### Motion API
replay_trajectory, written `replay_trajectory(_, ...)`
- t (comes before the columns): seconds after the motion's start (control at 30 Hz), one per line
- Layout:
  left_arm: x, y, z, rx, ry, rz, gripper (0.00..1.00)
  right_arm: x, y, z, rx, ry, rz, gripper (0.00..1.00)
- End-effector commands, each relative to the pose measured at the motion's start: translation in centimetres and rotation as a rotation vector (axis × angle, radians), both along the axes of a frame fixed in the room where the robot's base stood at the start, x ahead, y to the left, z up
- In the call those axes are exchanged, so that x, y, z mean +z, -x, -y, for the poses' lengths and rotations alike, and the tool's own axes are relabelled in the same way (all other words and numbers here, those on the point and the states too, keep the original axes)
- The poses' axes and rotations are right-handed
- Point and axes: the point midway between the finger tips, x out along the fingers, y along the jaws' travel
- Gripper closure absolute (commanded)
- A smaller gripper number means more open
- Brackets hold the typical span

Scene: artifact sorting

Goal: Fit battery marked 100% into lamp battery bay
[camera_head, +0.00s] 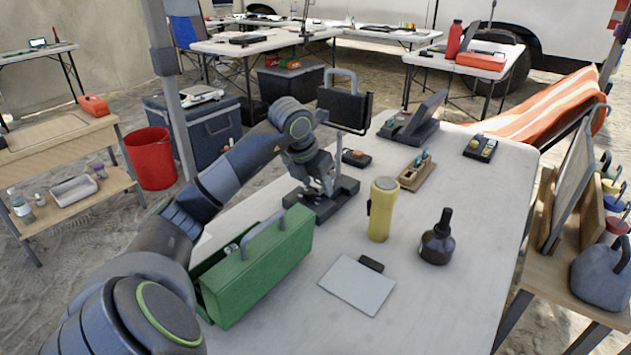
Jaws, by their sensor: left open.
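A black lamp-like box with a grey handle (343,104) stands on the white table, partly behind my left arm. A dark base (338,200) lies below it; I cannot tell whether they are one piece. My left gripper (322,190) is open, low over this dark base. Its fingertips are small and partly hidden, and I see nothing clearly held. No 100% marking or battery bay can be read. A small dark block with a reddish top (356,158) lies just right of the gripper; I cannot tell whether it is a battery. My right gripper is not in view.
On the white table (455,300) are a green case (262,270), a yellow flashlight (382,210), a dark bottle (437,240), a grey plate (350,287), a wooden holder (416,173) and a black tray (480,147). The table's front right is clear.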

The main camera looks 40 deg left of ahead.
Motion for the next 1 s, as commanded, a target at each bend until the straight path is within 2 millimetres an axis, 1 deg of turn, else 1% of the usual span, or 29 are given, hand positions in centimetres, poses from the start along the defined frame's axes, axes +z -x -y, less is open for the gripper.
replay_trajectory(0.17, 0.2, 0.0, 0.0, 0.0, 0.0, 0.0, 0.5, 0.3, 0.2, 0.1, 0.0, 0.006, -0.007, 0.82)
replay_trajectory(0.23, 1.2, 0.3, -0.1, 0.001, -0.004, 0.003, 0.5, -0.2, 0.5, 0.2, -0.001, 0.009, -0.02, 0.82)
replay_trajectory(0.37, 3.6, 1.4, -0.1, 0.001, -0.006, 0.004, 0.5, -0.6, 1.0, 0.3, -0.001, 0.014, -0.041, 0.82)
replay_trajectory(0.63, 9.8, 4.0, 0.0, 0.001, -0.005, 0.004, 0.5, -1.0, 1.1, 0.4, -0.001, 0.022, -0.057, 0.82)
replay_trajectory(0.8, 13.2, 5.5, 0.1, 0.002, -0.004, 0.003, 0.5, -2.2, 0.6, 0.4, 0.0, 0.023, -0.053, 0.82)
replay_trajectory(0.9, 14.6, 6.1, 0.2, 0.0, -0.003, 0.003, 0.5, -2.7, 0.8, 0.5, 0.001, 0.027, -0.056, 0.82)
replay_trajectory(1.0, 15.5, 6.5, 0.3, 0.001, -0.002, 0.002, 0.5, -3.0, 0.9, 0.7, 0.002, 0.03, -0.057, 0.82)
